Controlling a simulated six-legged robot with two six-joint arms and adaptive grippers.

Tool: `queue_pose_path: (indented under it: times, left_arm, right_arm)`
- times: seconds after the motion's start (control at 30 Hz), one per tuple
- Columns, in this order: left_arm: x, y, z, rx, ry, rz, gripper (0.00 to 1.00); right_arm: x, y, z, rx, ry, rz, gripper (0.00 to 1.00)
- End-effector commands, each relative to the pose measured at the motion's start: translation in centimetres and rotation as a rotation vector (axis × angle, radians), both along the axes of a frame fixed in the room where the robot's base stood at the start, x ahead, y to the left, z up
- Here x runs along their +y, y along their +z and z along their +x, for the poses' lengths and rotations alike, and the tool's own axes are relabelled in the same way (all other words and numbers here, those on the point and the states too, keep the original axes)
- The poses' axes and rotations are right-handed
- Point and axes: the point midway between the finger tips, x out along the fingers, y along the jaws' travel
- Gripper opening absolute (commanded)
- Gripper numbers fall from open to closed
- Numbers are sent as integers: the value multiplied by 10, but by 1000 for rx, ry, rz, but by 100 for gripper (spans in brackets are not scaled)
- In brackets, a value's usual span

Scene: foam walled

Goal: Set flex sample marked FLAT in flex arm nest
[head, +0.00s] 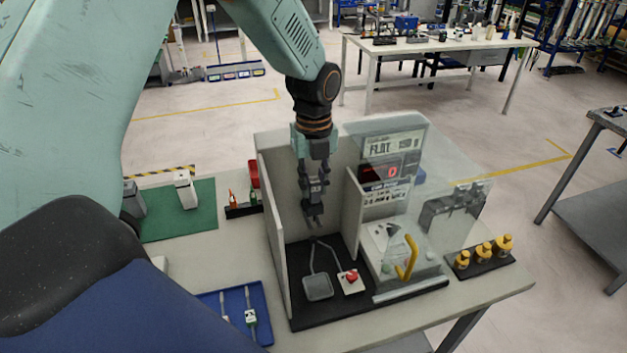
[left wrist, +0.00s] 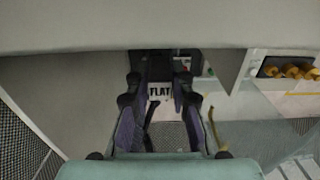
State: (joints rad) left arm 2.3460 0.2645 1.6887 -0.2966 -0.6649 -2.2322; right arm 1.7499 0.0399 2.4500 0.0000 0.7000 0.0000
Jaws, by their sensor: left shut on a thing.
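My left gripper (head: 314,215) hangs down inside the pale-walled station, above the back part of its black floor. In the left wrist view its fingers (left wrist: 160,115) flank a white piece lettered FLAT, the flex sample (left wrist: 160,92), and the jaws are shut on it. In the head view the sample is too small to make out clearly at the fingertips. Below the gripper are a grey square pad (head: 318,287) with thin bent rods and a red button (head: 351,276). I cannot tell which part is the flex arm nest. My right gripper is not in view.
Pale walls (head: 276,225) stand close on the gripper's left and right. A clear shield and a yellow handle (head: 407,257) are at right, under a panel reading FLAT (head: 392,147). A blue tray (head: 262,327) with samples lies front left. Yellow knobbed pieces (head: 483,251) stand far right.

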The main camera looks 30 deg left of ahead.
Motion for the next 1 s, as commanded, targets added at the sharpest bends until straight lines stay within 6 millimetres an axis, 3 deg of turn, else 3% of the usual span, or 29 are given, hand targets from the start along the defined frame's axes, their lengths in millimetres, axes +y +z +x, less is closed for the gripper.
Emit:
queue_pose_path:
  times: [1.0]
  left_arm:
    - [-2, -10, -1, 0, 0, 0, 0]
  right_arm:
    - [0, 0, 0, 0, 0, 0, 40]
